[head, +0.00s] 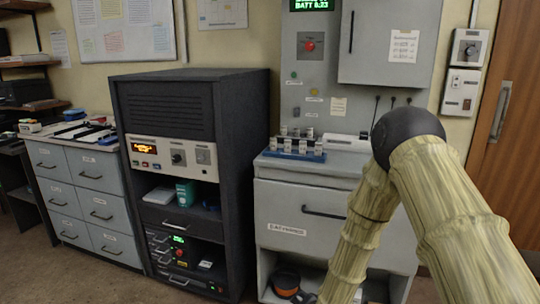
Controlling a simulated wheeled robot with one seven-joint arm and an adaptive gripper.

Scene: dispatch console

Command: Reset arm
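My arm, with pale bamboo-like links and a dark round joint, fills the right side of the head view. It is folded at that joint, one link running down toward the bottom centre in front of a grey cabinet (295,205). My gripper is not in view, so its state is hidden. A tall dark equipment rack (243,110) stands left of the arm, with a lit display and knobs on its cream panel (172,156). A grey wall panel (300,75) with a red button and a green battery readout is behind the cabinet.
A blue tray (290,155) with several small cylinders sits on the cabinet top, near a white box. A grey drawer unit (80,190) stands at the left. A wooden door (510,150) is at the right. Brown floor (60,280) is open at the lower left.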

